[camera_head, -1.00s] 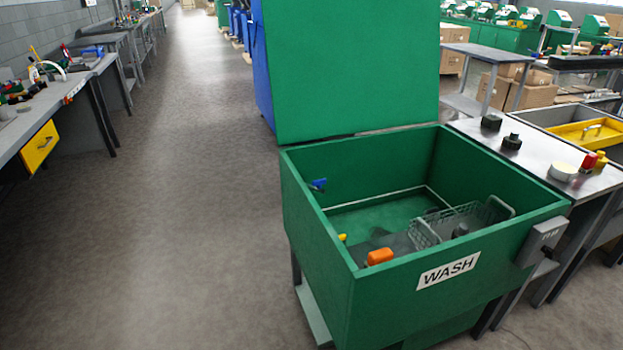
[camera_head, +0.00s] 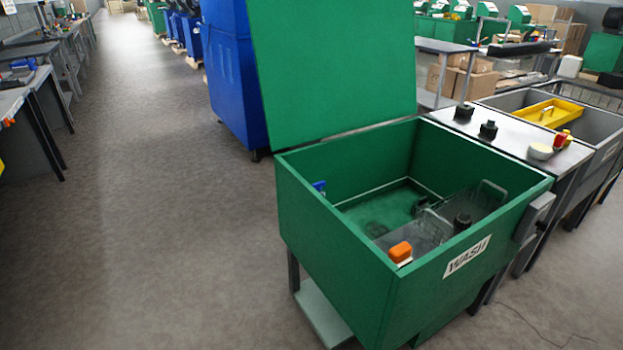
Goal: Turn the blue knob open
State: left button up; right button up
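The blue knob (camera_head: 319,186) is small and sits at the inner left wall of the green wash tub (camera_head: 340,262). Its exact turn position is too small to tell. The tub's green lid (camera_head: 335,65) stands raised at the back. Neither of my grippers shows in the head view.
Inside the tub are a wire basket (camera_head: 436,228), a dark part (camera_head: 462,222) and an orange-topped object (camera_head: 400,252). A metal side table (camera_head: 515,141) with dark parts and a white bowl (camera_head: 540,151) adjoins at right. The floor (camera_head: 170,230) left of the tub is clear.

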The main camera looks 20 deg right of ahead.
aim_at(318, 186)
jog(key=i+j+z, duration=0.25)
jog(key=i+j, duration=0.6)
jog(key=i, duration=0.25)
jog(key=i+j+z, duration=0.1)
jog(key=i, duration=0.25)
